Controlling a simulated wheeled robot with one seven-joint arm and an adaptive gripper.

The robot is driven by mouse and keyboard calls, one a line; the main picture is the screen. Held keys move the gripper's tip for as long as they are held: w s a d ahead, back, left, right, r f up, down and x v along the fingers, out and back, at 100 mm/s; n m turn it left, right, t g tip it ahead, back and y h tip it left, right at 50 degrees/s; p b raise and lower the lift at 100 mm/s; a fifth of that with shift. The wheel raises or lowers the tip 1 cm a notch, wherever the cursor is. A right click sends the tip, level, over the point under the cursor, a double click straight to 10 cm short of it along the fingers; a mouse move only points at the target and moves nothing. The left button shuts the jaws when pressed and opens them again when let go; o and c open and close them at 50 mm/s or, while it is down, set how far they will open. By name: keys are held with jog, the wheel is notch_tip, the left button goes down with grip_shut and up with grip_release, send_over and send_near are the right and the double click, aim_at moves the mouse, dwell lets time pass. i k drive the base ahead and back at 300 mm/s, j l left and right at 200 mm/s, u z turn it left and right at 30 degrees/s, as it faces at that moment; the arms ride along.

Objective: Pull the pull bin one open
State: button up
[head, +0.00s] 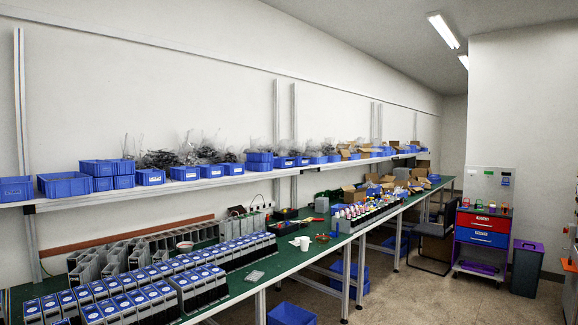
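A small cart (455,248) stands on the floor at the right and holds a red pull bin (484,222) above a blue pull bin (482,238). Both bins carry a small white label and look pushed in. The labels are too small to read, so I cannot tell which is pull bin one. A purple tray or bin (480,267) shows low in the cart. My gripper is not in view.
A dark waste bin (527,270) stands right of the cart, and a dark chair (434,246) stands left. A long green workbench (270,266) fills the left, with blue bins on a shelf (160,189) above. The floor (415,298) before the cart is clear.

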aim_at(278, 161)
jog(key=i+z, duration=0.2)
jog(key=z, duration=0.3)
jog(key=i, duration=4.7)
